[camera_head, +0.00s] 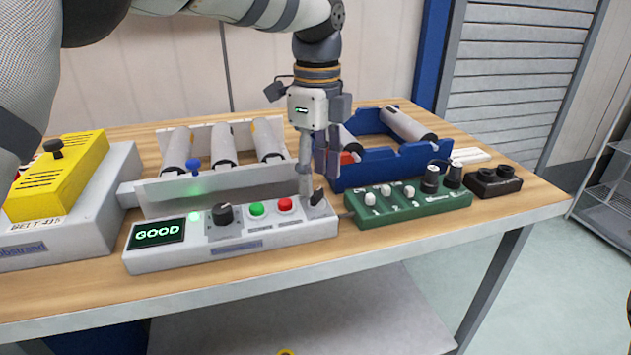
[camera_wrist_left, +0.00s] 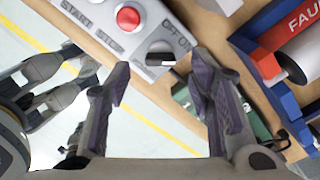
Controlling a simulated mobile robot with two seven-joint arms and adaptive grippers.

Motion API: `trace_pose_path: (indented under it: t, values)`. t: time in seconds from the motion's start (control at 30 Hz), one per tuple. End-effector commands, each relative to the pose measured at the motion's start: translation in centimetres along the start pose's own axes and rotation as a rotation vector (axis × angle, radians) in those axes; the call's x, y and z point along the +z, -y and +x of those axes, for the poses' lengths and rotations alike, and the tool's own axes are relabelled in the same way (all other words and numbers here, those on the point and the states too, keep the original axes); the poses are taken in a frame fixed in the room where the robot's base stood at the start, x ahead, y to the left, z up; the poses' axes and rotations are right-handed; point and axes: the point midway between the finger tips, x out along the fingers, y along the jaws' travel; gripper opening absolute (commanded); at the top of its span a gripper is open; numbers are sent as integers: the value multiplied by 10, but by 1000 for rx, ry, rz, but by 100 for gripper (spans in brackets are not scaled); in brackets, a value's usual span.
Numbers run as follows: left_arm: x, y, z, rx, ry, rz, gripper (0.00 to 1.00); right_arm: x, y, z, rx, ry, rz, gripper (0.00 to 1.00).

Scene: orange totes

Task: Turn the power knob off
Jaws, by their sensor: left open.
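The power knob (camera_head: 317,196) is a dark lever-shaped knob at the right end of the light grey control box (camera_head: 160,258). In the left wrist view the knob (camera_wrist_left: 158,59) sits beside the letters OFF and ON, and its bar lies at a slant. My left gripper (camera_head: 318,178) points down above that end of the box. It is open, and its fingertips (camera_wrist_left: 158,84) show on either side of the knob with gaps, not visibly touching it. A grey fingered linkage (camera_wrist_left: 60,80) at the left of the wrist view looks like my right gripper; its jaws are unclear.
The box has a lit GOOD display (camera_head: 158,231), a black dial (camera_head: 224,214), a green button (camera_head: 257,208) and a red button (camera_head: 285,204). A green box (camera_head: 408,208) with knobs stands close on the right. A blue tray (camera_head: 375,172) with rollers is behind.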

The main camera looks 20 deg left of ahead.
Motion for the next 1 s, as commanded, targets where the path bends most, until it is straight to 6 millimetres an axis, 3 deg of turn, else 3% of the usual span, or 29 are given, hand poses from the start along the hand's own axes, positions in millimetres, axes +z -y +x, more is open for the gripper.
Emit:
trace_pose_path:
  t: [0.2, 0.47, 0.7, 1.0]
  values:
    - [0, 0, 26, -1, 0, 0, 48, -3, 0, -4, -1, -13, 0, 0]
    - [0, 0, 30, 0, 0, -1, 48, -3, 0, -4, -1, -12, 0, 0]
    - [0, 0, 30, 0, 0, -1, 0, -3, 0, -4, -1, -12, 0, 0]
    - [0, 0, 29, 0, 0, -30, 0, -3, 0, -5, -1, -16, 0, 0]
